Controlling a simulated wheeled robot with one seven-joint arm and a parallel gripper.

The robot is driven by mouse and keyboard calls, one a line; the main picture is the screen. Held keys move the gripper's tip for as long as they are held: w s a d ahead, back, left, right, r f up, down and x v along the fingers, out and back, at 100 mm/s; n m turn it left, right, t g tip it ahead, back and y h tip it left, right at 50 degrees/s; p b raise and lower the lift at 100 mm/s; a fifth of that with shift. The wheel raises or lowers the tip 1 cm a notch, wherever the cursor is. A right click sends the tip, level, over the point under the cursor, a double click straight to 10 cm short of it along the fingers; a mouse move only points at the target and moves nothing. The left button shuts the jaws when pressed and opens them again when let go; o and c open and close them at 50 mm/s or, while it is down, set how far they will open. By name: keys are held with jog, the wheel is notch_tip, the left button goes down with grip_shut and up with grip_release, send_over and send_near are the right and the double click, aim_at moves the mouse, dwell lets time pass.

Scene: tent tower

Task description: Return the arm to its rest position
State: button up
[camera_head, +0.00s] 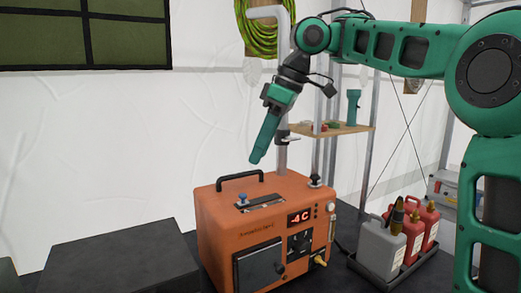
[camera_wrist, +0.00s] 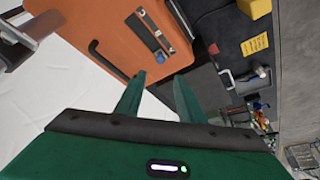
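My green arm reaches in from the right and bends down at the wrist in the head view. My gripper (camera_head: 257,160) points downward, above and behind the orange heater-like box (camera_head: 235,224), apart from it. In the wrist view its two green fingers (camera_wrist: 160,76) stand apart with nothing between them, so it is open and empty. The orange box (camera_wrist: 112,38) also shows beyond the fingers there. It has a black top handle (camera_head: 240,180), a blue knob (camera_head: 242,198) and a lit display (camera_head: 299,218) reading about -4 C.
A black case (camera_head: 110,262) stands left of the box. A grey jug (camera_head: 381,247) and red jugs (camera_head: 424,222) stand in a dark tray at right. A grey pipe (camera_head: 283,90) and a small wooden shelf (camera_head: 335,131) are close to my gripper. Open space lies left above the case.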

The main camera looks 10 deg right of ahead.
jog(key=s+d+f+m+h, duration=0.1)
jog(key=s+d+f+m, duration=0.3)
jog(key=d+f+m, duration=0.25)
jog(key=s+d+f+m+h, duration=0.1)
jog(key=s+d+f+m, duration=0.35)
jog(key=d+f, duration=0.3)
jog(key=s+d+f+m, duration=0.2)
jog(key=s+d+f, duration=0.2)
jog(key=s, duration=0.3)
jog(key=s+d+f+m+g+h, duration=0.1)
jog(key=s+d+f+m, duration=0.2)
jog(key=s+f, duration=0.3)
jog(key=s+d+f+m+g, duration=0.1)
jog(key=s+d+f+m, duration=0.2)
jog(key=s+d+f, duration=0.2)
jog(key=s, duration=0.3)
jog(key=shift+d+h, duration=0.4)
jog(key=shift+w+f, duration=0.25)
jog(key=shift+w, duration=0.4)
